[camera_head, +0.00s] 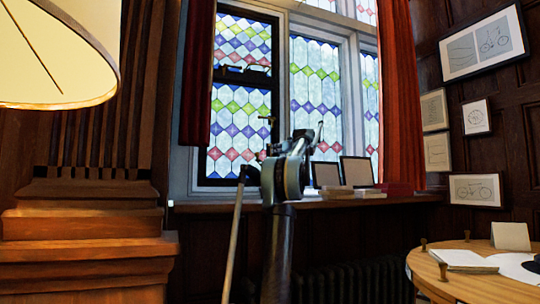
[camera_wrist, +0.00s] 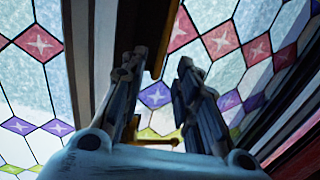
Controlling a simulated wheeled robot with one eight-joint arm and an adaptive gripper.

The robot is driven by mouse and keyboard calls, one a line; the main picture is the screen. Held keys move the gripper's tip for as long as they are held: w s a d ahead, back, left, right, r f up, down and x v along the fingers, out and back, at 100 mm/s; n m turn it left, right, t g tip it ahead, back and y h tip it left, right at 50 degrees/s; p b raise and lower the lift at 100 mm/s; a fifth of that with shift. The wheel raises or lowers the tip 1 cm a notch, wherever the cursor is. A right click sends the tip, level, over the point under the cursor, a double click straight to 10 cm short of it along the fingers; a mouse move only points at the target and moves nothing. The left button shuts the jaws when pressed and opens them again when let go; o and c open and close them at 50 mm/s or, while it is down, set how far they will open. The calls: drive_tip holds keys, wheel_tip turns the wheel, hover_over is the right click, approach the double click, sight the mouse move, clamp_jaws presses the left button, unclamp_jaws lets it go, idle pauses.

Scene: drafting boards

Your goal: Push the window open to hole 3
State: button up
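The stained-glass window (camera_head: 238,130) has a dark-framed pane at the left, with coloured diamonds in clear glass. A small dark fitting (camera_head: 268,118) shows at that pane's right edge; I cannot tell whether it is a handle or a stay. My gripper (camera_wrist: 155,78) has its two fingers apart with nothing seen between them, close to the glass. A dark upright bar with a brass-coloured edge (camera_wrist: 165,40) stands beyond the fingertips. A short brass-coloured bar (camera_wrist: 158,142) shows behind the fingers. No numbered holes can be made out. In the head view my arm partly hides the sill and the window's lower right.
Red curtains (camera_head: 398,90) hang at both sides. The sill (camera_head: 240,207) bears dark-edged frames (camera_head: 357,171) and books (camera_head: 340,192) at the right. A lampshade (camera_head: 50,55) fills the upper left. A round wooden table (camera_head: 450,285) stands at the lower right, and a radiator (camera_head: 360,282) below the sill.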

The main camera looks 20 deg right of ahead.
drive_tip(key=shift+x, duration=3.6)
clamp_jaws()
